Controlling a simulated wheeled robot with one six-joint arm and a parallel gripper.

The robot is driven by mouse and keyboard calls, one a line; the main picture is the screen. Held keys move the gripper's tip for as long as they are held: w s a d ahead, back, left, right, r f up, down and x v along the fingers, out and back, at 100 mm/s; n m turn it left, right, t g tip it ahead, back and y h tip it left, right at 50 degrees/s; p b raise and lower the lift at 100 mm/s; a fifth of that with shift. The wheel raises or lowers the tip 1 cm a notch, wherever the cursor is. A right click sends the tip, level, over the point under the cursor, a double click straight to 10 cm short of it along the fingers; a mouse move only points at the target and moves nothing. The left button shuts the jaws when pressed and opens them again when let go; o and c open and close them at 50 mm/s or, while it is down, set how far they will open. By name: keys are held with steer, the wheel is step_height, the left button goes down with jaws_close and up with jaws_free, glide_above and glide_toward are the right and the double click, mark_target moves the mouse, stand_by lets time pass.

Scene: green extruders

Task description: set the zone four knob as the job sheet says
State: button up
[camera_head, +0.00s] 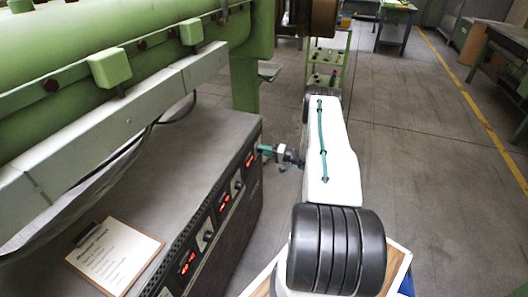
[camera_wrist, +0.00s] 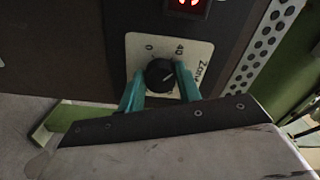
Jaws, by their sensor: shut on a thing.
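The zone knob (camera_wrist: 160,75) is black and round with a pale pointer line, and sits on a cream plate (camera_wrist: 140,47) marked "0", "40" and "Zone"; the zone number is hidden. My gripper (camera_wrist: 160,84) has its two teal fingers on either side of the knob, shut on it. In the head view my gripper (camera_head: 266,150) reaches the far end of the dark control cabinet's front. The pointer leans up and to the right in the wrist view, toward the "40" side. The job sheet (camera_head: 112,256) is on a clipboard on the cabinet top; its text is too small to read.
The dark cabinet (camera_head: 185,165) carries several red displays, one of them (camera_head: 187,262) near the front, with knobs beside them. The green extruder (camera_head: 120,40) overhangs its left side. Floor (camera_head: 420,180) is open to the right. A green trolley (camera_head: 325,65) stands behind.

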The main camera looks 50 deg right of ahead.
steer(key=shift+d+m, duration=0.15)
steer(key=shift+m, duration=16.95)
steer(key=o, duration=1)
